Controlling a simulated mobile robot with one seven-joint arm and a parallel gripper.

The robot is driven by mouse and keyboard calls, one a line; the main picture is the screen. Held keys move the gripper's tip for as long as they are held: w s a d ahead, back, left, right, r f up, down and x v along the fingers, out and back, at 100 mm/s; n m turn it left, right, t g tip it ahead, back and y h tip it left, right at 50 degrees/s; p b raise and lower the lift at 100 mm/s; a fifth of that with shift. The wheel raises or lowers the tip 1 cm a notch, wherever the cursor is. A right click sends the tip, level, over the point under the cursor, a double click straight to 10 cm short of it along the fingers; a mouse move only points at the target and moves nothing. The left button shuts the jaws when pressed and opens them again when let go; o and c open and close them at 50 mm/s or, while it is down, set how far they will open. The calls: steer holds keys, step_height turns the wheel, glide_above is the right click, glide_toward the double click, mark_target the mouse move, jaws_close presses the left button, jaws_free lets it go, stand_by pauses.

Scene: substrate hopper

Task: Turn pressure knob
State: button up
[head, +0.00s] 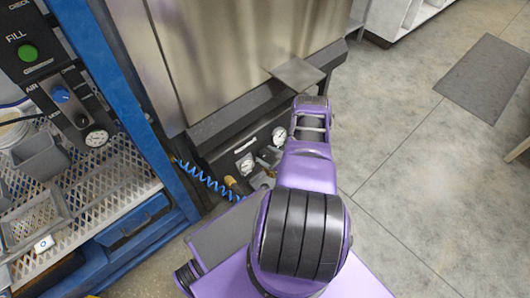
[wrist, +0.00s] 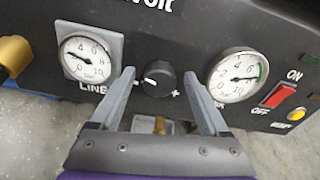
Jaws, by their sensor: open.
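A black round knob (wrist: 157,80) with a white pointer mark sits on a dark panel (wrist: 165,30) in the wrist view. A plus sign is at its lower right. My gripper (wrist: 158,73) is open, with one grey finger on each side of the knob. I cannot tell whether the fingers touch it. A square-framed gauge (wrist: 86,58) is left of the knob, and a round gauge (wrist: 237,75) is right of it. In the head view the same low panel (head: 240,152) shows under the steel hopper; my arm partly hides it, and the knob is not clear there.
A red switch (wrist: 279,95) and a yellow button (wrist: 297,114) are at the panel's right. A brass fitting (wrist: 13,54) is at its left. A blue coiled hose (head: 205,180) and a blue rack (head: 105,75) with another blue knob (head: 61,95) stand left.

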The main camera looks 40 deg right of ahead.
jaws_close()
stand_by(0.5)
steer(key=shift+m, duration=0.3)
steer(key=m, duration=0.3)
steer(key=shift+d+m, duration=0.15)
steer(key=shift+m, duration=0.15)
steer(key=m, duration=0.5)
steer(key=shift+y, duration=0.3)
steer(key=m, duration=0.5)
steer(key=shift+f, duration=0.1)
steer(key=m, duration=0.5)
steer(key=shift+t, duration=0.3)
steer(key=shift+m+y, duration=0.3)
